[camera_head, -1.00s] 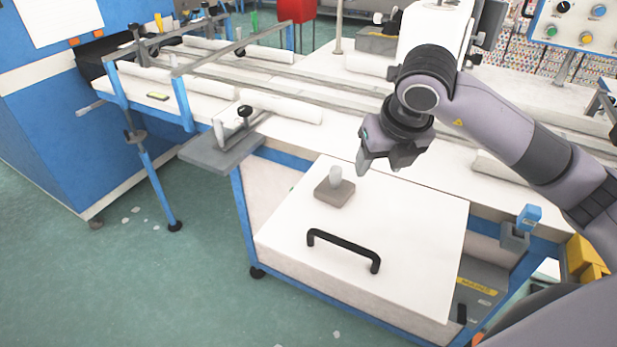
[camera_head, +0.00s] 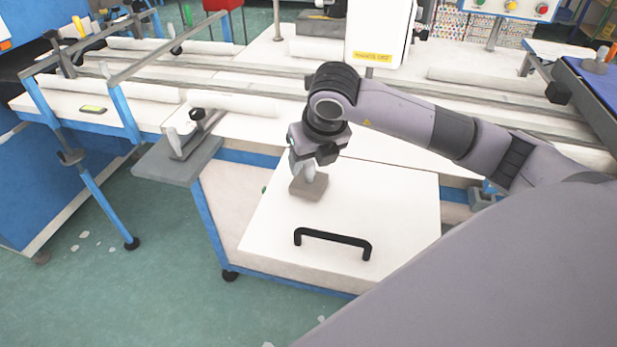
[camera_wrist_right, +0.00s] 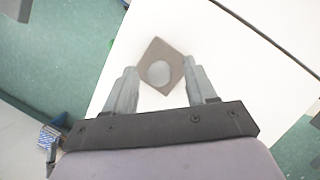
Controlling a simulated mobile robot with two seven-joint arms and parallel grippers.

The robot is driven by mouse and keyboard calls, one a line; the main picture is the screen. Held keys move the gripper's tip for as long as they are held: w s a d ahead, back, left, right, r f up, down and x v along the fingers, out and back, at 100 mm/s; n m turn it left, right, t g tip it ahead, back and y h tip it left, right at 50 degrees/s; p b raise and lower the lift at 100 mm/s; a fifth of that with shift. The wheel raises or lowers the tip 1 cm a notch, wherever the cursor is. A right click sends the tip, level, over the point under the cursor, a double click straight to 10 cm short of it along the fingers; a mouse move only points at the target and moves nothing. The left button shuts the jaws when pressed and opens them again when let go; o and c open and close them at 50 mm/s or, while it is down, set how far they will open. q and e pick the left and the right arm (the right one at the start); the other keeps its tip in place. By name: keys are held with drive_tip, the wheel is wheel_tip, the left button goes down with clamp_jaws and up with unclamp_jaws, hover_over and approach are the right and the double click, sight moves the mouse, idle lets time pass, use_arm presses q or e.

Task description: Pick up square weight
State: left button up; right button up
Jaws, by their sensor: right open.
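The square weight (camera_head: 308,187) is a flat grey-brown block with a pale upright knob on top. It rests on the white hinged-looking panel (camera_head: 270,225) near its far left corner. My right gripper (camera_head: 305,170) is over the weight, fingers pointing down, and partly hides the knob. In the right wrist view the weight (camera_wrist_right: 176,57) lies just ahead of the fingers, with its round knob (camera_wrist_right: 158,73) between the two fingertips of the right gripper (camera_wrist_right: 158,75). The fingers are apart, with gaps on both sides of the knob. My left gripper is not in view.
A black handle (camera_head: 333,240) stands on the panel in front of the weight. A grey plate with a clamp (camera_head: 178,158) juts out at the left. White rollers and rails (camera_head: 235,102) run behind the panel. The panel's right part is clear.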

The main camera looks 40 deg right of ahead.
drive_tip(key=shift+x, duration=0.8)
clamp_jaws()
drive_tip(key=shift+w+r, duration=0.1)
drive_tip(key=shift+r, duration=0.05)
